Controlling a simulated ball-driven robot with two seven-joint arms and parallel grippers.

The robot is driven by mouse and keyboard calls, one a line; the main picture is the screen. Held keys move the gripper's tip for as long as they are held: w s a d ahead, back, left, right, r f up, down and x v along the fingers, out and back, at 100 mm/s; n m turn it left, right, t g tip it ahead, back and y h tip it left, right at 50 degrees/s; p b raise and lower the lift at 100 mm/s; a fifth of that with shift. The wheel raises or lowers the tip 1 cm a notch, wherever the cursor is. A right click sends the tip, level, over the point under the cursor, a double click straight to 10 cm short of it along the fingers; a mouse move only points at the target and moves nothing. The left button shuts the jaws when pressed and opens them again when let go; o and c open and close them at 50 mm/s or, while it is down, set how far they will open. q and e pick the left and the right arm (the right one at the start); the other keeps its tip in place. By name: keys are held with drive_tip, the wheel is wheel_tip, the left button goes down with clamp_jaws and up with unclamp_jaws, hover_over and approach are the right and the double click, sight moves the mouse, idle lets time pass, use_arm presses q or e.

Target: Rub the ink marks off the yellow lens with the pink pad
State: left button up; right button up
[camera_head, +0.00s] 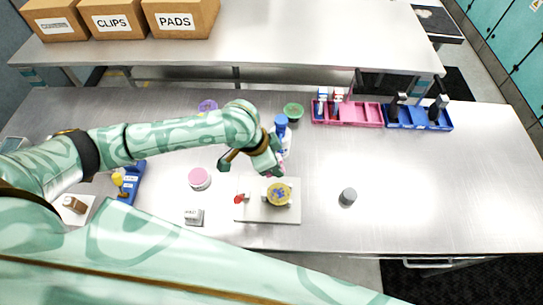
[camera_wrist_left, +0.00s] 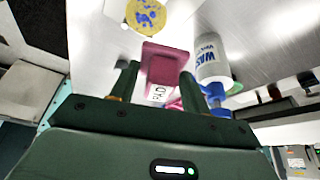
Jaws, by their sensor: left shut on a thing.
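The yellow lens (camera_head: 279,193) lies on a pale board (camera_head: 251,213) on the steel table and carries blue ink marks on its face. It also shows at the top of the left wrist view (camera_wrist_left: 146,14). My left gripper (camera_head: 277,169) is just behind the lens in the head view. In the left wrist view my left gripper (camera_wrist_left: 158,76) is shut on the pink pad (camera_wrist_left: 165,62), which has a white label reading PAD. The pad appears apart from the lens. The gripper largely hides the pad in the head view. My right gripper is not in view.
A wash bottle (camera_wrist_left: 209,62) with a blue top stands close beside the pad. A pink round tub (camera_head: 200,178) and a small labelled block (camera_head: 194,217) are left of the board. A grey cylinder (camera_head: 348,197) stands right. Pink (camera_head: 355,114) and blue trays (camera_head: 410,117) sit behind.

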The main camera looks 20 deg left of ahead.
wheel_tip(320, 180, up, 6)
drive_tip(key=p, duration=0.4)
use_arm(q)
drive_tip(key=s+d+f+m, duration=0.1)
drive_tip(key=s+d+f+m+g, duration=0.1)
drive_tip(key=s, duration=0.1)
drive_tip(key=s+d+f+m+b, duration=0.1)
drive_tip(key=m, duration=0.1)
drive_tip(key=shift+s+g+h, duration=0.2)
drive_tip(key=shift+g+h, duration=0.1)
wheel_tip(320, 180, down, 5)
drive_tip(key=b, duration=0.6)
drive_tip(key=shift+w+a+f, duration=0.1)
drive_tip(key=shift+w+f, duration=0.05)
drive_tip(key=shift+w, duration=0.1)
drive_tip(key=shift+w+a+r, duration=0.1)
drive_tip(key=shift+w+a, duration=0.05)
drive_tip(key=shift+w, duration=0.3)
drive_tip(key=shift+w+a+r, duration=0.1)
drive_tip(key=shift+w+a, duration=0.05)
drive_tip(key=shift+w, duration=0.25)
drive_tip(key=shift+w+a, duration=0.2)
drive_tip(key=shift+w, duration=0.65)
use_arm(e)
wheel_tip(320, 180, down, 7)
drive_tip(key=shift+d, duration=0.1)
